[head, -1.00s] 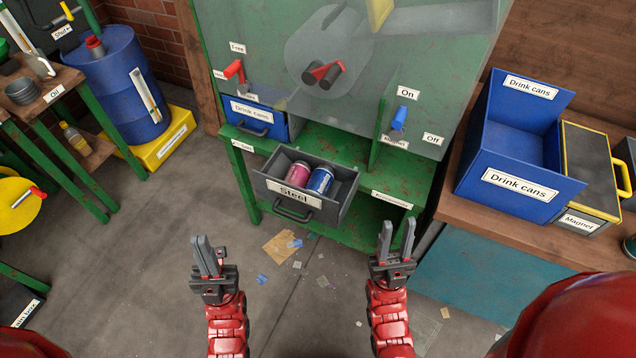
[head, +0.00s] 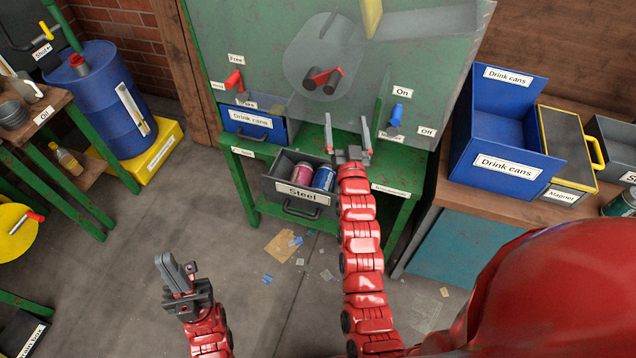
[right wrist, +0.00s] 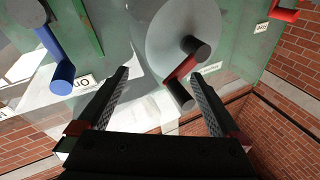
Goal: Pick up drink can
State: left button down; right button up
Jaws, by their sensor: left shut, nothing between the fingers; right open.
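Two drink cans lie in the dark "Steel" drawer (head: 302,195). One is a pink can (head: 301,171), the other is a blue can (head: 323,178). My right gripper (head: 348,122) is open and empty, raised in front of the machine, above and right of the cans. It also shows in the right wrist view (right wrist: 165,100), its two fingers spread wide, with the machine's front beyond them and no can in view. My left gripper (head: 172,270) is shut and empty, low at the left over the floor, well away from the drawer.
The green machine carries a red lever (head: 234,80), a blue On/Off lever (head: 396,115) and a red crank (head: 323,77). A blue "Drink cans" drawer (head: 248,124) sits left of the steel drawer. A blue "Drink cans" bin (head: 505,166) stands on the right bench. Litter lies on the floor.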

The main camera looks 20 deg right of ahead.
notch_tip(320, 180, down, 6)
jog(key=d+m+g+y+p, duration=0.2)
jog(key=g+p, duration=0.1)
jog(key=g, duration=0.5)
jog(key=s+a+f+g+y+p, duration=0.1)
jog(key=s+a+g+y+p, duration=0.1)
jog(key=s+a+g+y, duration=0.35)
jog(key=h+b, duration=0.2)
jog(key=b, duration=0.4)
send_near(326, 181)
jog(key=shift+m+g+y, duration=0.25)
jog(key=shift+m+g, duration=0.15)
jog(key=shift+g, duration=0.05)
jog(key=p+x, duration=0.1)
jog(key=x, duration=0.1)
jog(key=w+p+x, duration=0.1)
jog(key=p+x, duration=0.1)
jog(key=x, duration=0.1)
jog(key=shift+d+r, duration=0.15)
jog(key=shift+r, duration=0.05)
jog(key=shift+w+f+p, duration=0.15)
jog(key=shift+f+p, duration=0.4)
jog(key=shift+p, duration=0.1)
jog(key=p+x, duration=0.1)
jog(key=x, duration=0.2)
jog(key=shift+w+f, duration=0.1)
jog(key=shift+f, duration=0.1)
jog(key=shift+w+f, duration=0.1)
jog(key=shift+f, duration=0.2)
